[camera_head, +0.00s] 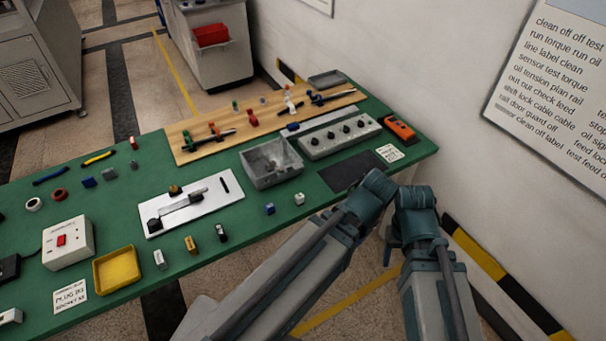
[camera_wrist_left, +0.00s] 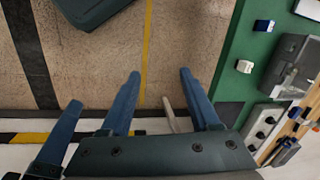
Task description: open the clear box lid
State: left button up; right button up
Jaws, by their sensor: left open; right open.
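The clear box (camera_head: 272,164) is a grey, see-through-looking box on the green table, behind the white plate's right end. Its inside shows from above; I cannot make out the lid's edges or position. The box also shows at the right of the left wrist view (camera_wrist_left: 290,62). My left gripper (camera_wrist_left: 160,76) is open and empty over the floor beside the table, apart from the box. My right gripper (camera_head: 390,250) shows only in small part, below the arm links at the table's front right, away from the box; its fingers are mostly hidden.
A grey knob panel (camera_head: 340,138) stands right of the box, and a wooden board (camera_head: 190,148) with tools lies behind. A white plate (camera_head: 190,205) lies to its left. Small blue (camera_head: 269,209) and white (camera_head: 299,198) blocks sit in front. A wall (camera_head: 420,60) rises at right.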

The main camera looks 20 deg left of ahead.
pick_arm(q)
jog(key=w+a+f+m+t+y+b, duration=0.5)
jog(key=w+m+b, duration=0.4)
jog(key=b, duration=0.7)
jog(key=w+a+f+m+t+y+b, duration=0.5)
jog(key=m+b, duration=0.6)
jog(key=b, duration=0.5)
jog(key=w+a+f+y, duration=0.1)
jog(key=w+a+y, duration=0.1)
jog(key=w+a, duration=0.1)
jog(key=shift+w+m, duration=0.3)
jog(key=shift+w, duration=0.15)
pick_arm(e)
notch_tip(320, 180, down, 33)
jog(key=shift+r, duration=0.2)
pick_arm(q)
jog(key=shift+a, duration=0.1)
pick_arm(e)
jog(key=shift+a, duration=0.1)
